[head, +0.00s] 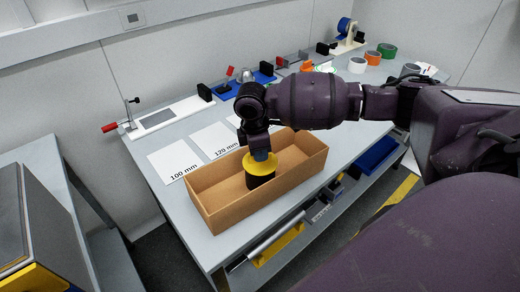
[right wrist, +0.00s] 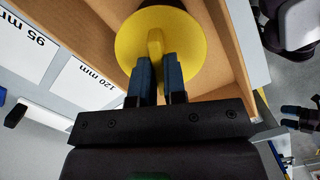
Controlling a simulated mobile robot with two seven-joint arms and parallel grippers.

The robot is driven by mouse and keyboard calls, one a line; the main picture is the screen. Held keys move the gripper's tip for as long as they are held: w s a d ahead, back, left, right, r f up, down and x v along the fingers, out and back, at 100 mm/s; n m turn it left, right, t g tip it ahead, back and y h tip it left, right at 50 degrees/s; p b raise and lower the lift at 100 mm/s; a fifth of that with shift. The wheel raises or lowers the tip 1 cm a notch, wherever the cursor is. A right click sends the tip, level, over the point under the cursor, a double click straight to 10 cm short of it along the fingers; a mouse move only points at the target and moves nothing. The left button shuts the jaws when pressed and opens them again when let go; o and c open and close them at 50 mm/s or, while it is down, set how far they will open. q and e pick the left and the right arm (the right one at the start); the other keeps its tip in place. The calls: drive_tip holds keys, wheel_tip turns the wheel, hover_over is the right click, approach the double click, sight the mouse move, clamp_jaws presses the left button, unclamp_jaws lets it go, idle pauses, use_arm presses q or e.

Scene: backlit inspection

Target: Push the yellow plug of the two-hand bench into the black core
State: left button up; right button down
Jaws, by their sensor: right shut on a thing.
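The yellow plug (head: 261,168) is a round disc with a raised tab, and it is over the top of the black core (head: 262,182). I cannot tell how far the plug sits inside the core. The core stands upright in an open cardboard box (head: 213,208). My right gripper (head: 261,155) points down from above and is shut on the plug's tab. In the right wrist view, the yellow disc (right wrist: 190,45) fills the upper middle and its tab is between the blue fingers.
The box stands on a grey bench (head: 140,150), beside white sheets marked 100 mm (head: 174,164) and 120 mm (head: 222,140). Fixtures and several tape rolls (head: 372,58) line the bench's back. A blue bin (head: 376,155) is under the front edge.

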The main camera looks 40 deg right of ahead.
use_arm(q)
drive_tip(key=shift+w, duration=0.1)
use_arm(e)
drive_tip(key=shift+f, duration=0.15)
drive_tip(key=c, duration=1.1)
unclamp_jaws()
use_arm(q)
drive_tip(key=shift+w+r, duration=0.1)
drive_tip(key=shift+w, duration=0.05)
wheel_tip(320, 180, up, 2)
drive_tip(key=shift+w+p, duration=0.1)
drive_tip(key=shift+p, duration=0.65)
use_arm(e)
wheel_tip(320, 180, up, 11)
drive_tip(key=a, duration=0.1)
drive_tip(key=shift+w, duration=0.25)
use_arm(q)
drive_tip(key=shift+w, duration=0.15)
use_arm(e)
drive_tip(key=shift+a+f, duration=0.1)
